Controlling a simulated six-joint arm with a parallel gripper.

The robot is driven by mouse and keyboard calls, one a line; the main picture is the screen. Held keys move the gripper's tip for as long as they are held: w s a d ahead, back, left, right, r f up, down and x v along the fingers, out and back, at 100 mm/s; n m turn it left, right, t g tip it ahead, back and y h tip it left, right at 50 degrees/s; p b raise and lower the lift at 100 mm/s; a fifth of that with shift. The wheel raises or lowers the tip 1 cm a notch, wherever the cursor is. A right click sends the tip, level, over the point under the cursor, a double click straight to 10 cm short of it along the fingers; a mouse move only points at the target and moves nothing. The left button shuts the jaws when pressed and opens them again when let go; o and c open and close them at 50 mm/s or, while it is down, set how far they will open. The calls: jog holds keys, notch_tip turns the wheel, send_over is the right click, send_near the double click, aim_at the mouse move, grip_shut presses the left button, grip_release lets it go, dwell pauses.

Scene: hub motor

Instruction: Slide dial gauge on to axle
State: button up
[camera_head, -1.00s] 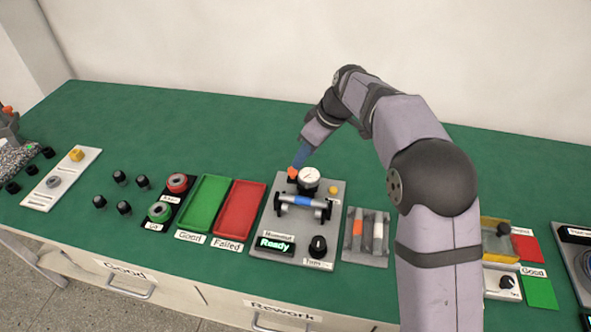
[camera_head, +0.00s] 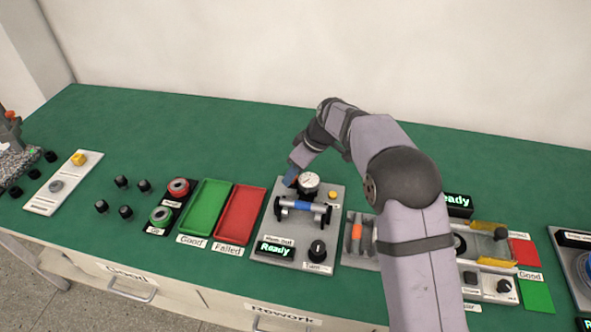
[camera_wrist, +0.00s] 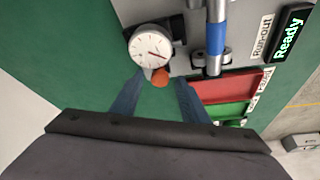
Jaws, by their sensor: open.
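The dial gauge (camera_head: 309,181) has a round white face and sits at the back of the grey runout fixture (camera_head: 272,232). It also shows in the wrist view (camera_wrist: 150,46), with an orange knob (camera_wrist: 160,77) on the near side. The axle (camera_head: 303,207), a silver shaft with a blue band, lies across the fixture in front of the gauge; it also shows in the wrist view (camera_wrist: 215,38). My gripper (camera_wrist: 160,80) is open, its two blue fingers on either side of the orange knob. I cannot tell whether they touch it. In the head view my gripper is at the gauge's left.
A "Ready" display (camera_head: 275,249) and a black knob (camera_head: 317,249) sit at the fixture's front. The red Failed tray (camera_head: 240,213) and green Good tray (camera_head: 207,206) lie to the left. A rack with an orange-marked part (camera_head: 356,233) stands to the right.

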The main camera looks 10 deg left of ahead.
jog(key=shift+f, duration=0.1)
grip_shut()
jog(key=shift+s+f+b, duration=0.1)
jog(key=shift+s+b, duration=0.35)
jog(key=shift+b, duration=0.05)
jog(key=shift+s+b, duration=0.6)
jog(key=shift+s, duration=0.65)
grip_release()
jog(key=shift+s, duration=0.1)
